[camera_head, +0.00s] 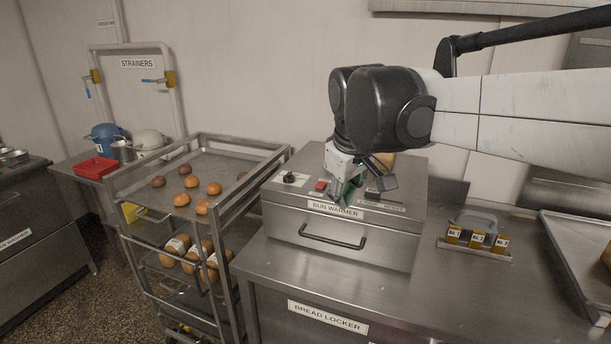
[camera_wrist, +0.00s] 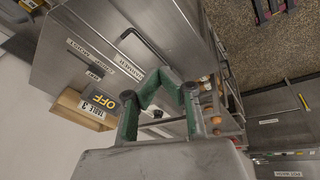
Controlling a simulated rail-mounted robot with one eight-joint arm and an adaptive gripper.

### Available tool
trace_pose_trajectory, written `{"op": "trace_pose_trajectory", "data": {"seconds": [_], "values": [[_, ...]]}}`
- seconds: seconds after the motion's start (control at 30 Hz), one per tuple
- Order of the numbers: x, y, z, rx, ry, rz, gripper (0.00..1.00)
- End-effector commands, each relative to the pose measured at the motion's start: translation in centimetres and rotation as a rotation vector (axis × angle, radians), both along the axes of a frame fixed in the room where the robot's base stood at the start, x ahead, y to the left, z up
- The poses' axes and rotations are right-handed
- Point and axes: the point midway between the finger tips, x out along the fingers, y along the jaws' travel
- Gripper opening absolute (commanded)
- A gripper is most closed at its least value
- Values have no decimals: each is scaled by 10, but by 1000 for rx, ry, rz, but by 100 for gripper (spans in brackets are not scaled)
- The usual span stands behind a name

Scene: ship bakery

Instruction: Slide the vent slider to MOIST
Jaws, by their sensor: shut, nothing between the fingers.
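The bun warmer (camera_head: 345,230) is a steel box on the counter, with its controls along the sloped upper front. A dark slider strip (camera_head: 378,196) sits right of centre on that panel, with a small pale label below it. I take it for the vent slider, but its knob and lettering are too small or hidden to read. In the wrist view a small printed label (camera_wrist: 90,57) lies on the warmer's top. My gripper (camera_head: 347,190) hangs pointing down, just left of the strip, with green fingers shut and empty. It also shows in the wrist view (camera_wrist: 160,82). I cannot tell whether it touches the panel.
A red switch (camera_head: 321,185) and a black knob (camera_head: 290,178) sit on the panel to the left. A black handle (camera_head: 333,238) crosses the warmer's front. A rack (camera_head: 228,150) with buns stands left. Tagged yellow blocks (camera_head: 477,239) stand right on the counter.

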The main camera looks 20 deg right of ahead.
Motion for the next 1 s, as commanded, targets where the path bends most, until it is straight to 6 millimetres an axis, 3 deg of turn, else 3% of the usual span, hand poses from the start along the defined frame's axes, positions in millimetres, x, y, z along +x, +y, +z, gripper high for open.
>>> {"op": "trace_pose_trajectory", "data": {"seconds": [0.47,1.0], "values": [[93,-29,27,-89,189,173,0],[189,-64,20,-138,409,373,0]]}}
